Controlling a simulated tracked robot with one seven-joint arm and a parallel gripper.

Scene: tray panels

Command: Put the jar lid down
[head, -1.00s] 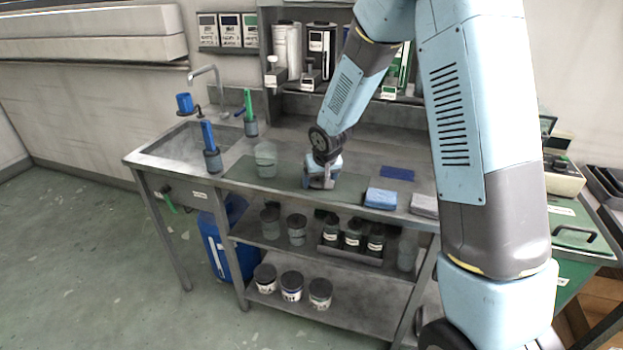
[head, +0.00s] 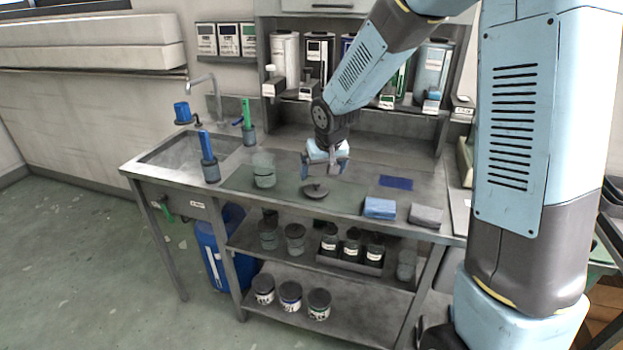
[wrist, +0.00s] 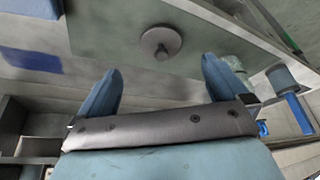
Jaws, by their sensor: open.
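The jar lid (head: 316,191) is a dark grey disc with a small knob on top. It lies flat, knob up, on the green mat (head: 345,201) on the metal bench. My gripper (head: 325,172) is open and empty, above and slightly behind the lid, apart from it. In the wrist view the lid (wrist: 160,42) lies beyond the two spread blue fingers (wrist: 160,85), with nothing between them. A clear glass jar (head: 264,171) stands on the mat to the left of the lid.
A blue sponge (head: 380,208) and a grey cloth or sponge (head: 425,215) lie at the front right. A flat blue piece (head: 396,183) lies behind them. Blue-handled (head: 208,158) and green-handled (head: 247,122) brushes stand by the sink (head: 190,152). Dispensers (head: 320,62) line the back.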

